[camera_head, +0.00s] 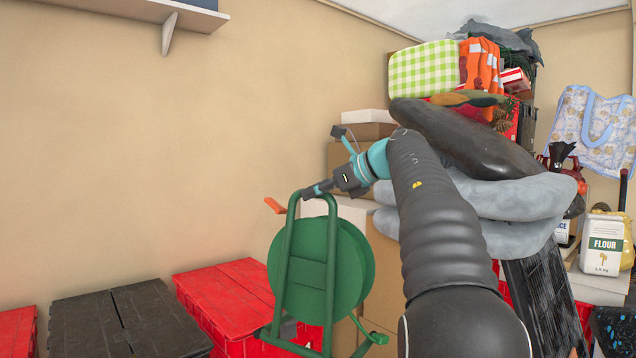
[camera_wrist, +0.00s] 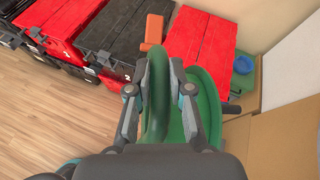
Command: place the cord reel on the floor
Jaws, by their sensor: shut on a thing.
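The cord reel (camera_head: 318,265) is green, with a round drum in a tube frame. It hangs upright from my gripper (camera_head: 314,190), which is shut on the top bar of its frame. In the wrist view the green bar (camera_wrist: 157,95) runs between the two fingers of my gripper (camera_wrist: 158,92), with the drum (camera_wrist: 207,105) behind it on the right. The reel hangs in front of a red tote and cardboard boxes. The wood floor (camera_wrist: 45,115) shows at the left of the wrist view. The gap beneath the reel is hard to judge.
Lidded totes, red (camera_head: 232,292) and black (camera_head: 130,318), stand along the wall. Cardboard boxes (camera_wrist: 285,135) are close on the right of the reel. A tall pile with a black bag (camera_head: 455,135) and a flour bag (camera_head: 603,243) stands right. Bare floor lies at left in the wrist view.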

